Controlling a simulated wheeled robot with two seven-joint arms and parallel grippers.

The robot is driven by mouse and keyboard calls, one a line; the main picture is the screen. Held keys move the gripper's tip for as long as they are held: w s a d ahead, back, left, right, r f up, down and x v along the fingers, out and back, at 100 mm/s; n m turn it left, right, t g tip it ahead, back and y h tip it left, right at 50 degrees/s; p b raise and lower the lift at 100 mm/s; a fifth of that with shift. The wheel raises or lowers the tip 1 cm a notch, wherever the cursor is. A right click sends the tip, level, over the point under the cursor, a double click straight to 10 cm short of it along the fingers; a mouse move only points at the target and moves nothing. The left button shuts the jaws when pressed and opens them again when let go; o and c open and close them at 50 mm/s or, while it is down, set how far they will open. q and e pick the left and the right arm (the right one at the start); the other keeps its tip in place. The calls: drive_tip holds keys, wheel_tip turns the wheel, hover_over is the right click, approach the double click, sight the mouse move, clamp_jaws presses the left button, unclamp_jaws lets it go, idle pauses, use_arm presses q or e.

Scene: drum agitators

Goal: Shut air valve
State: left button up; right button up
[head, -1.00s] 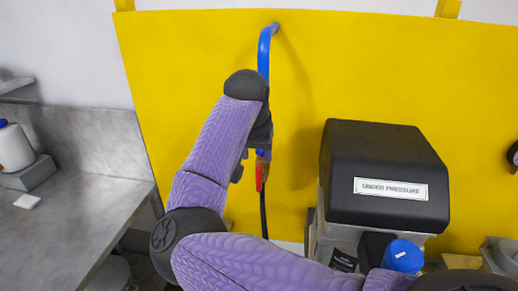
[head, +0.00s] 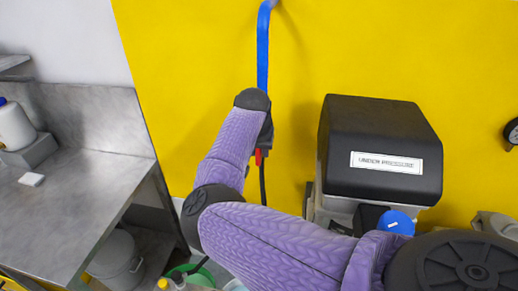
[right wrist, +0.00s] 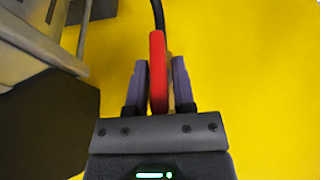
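The air valve shows a red lever handle (right wrist: 158,70) in the right wrist view, standing upright between the two fingers of my right gripper (right wrist: 159,82). One finger is on each side of it, close to the handle. Whether both fingers touch it is unclear. A tan part shows beside the handle, mostly hidden. In the head view, a small bit of the red handle (head: 258,157) shows just below my right wrist, which hides the rest of the valve. A blue pipe (head: 263,50) comes down the yellow wall to it. My left gripper is not in view.
A black-topped machine labelled "UNDER PRESSURE" (head: 380,150) stands right of my arm, with a blue cap (head: 396,222) below. A steel bench (head: 60,215) stands at left. A black hose (right wrist: 158,12) leads off beyond the handle. The yellow wall (head: 190,80) is bare left of the pipe.

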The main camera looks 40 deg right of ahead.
clamp_jaws()
drive_tip(key=shift+r+t+y+p, duration=0.25)
drive_tip(key=shift+t+y+p, duration=0.25)
drive_tip(key=shift+p, duration=0.7)
drive_tip(key=shift+m+t+y+p, duration=0.3)
drive_tip(key=shift+m+t+p, duration=0.1)
drive_tip(key=shift+t+p, duration=0.3)
drive_tip(key=shift+d+f+t+y+p, duration=0.1)
drive_tip(key=shift+t+y+p, duration=0.5)
drive_tip(key=shift+t+p, duration=0.15)
drive_tip(key=shift+f+m+t+y+p, duration=0.1)
drive_tip(key=shift+m+t+y+p, duration=0.25)
drive_tip(key=shift+t, duration=0.3)
